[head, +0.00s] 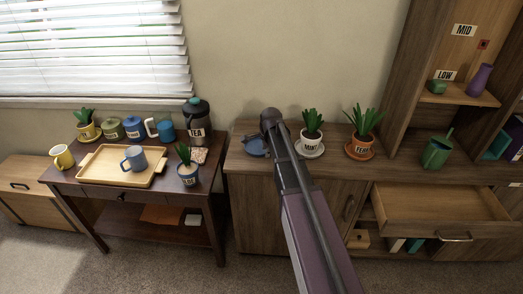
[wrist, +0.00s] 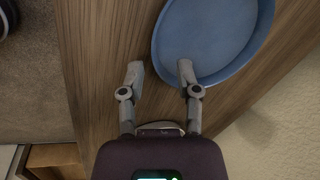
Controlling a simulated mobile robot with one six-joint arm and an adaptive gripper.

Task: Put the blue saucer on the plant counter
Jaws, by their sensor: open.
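The blue saucer (head: 254,147) lies at the left end of the wooden counter (head: 236,162), left of the mint pot (head: 311,134). In the wrist view the saucer (wrist: 215,30) fills the upper right, over the wood top (wrist: 95,60). My gripper (wrist: 160,70) is open, with its fingers apart. The right fingertip overlaps the saucer's near rim, and the left fingertip is outside it, over bare wood. I cannot tell whether the right finger touches the rim. In the head view my arm crosses in front, and the fingers are not clear.
The fern pot (head: 360,147) stands right of the mint pot, both on saucers. An open drawer (head: 440,207) juts out at right. The dark table (head: 75,183) at left holds a tray (head: 95,174), mugs, a tea canister (head: 197,121) and an aloe pot (head: 188,174). A gap separates table and counter.

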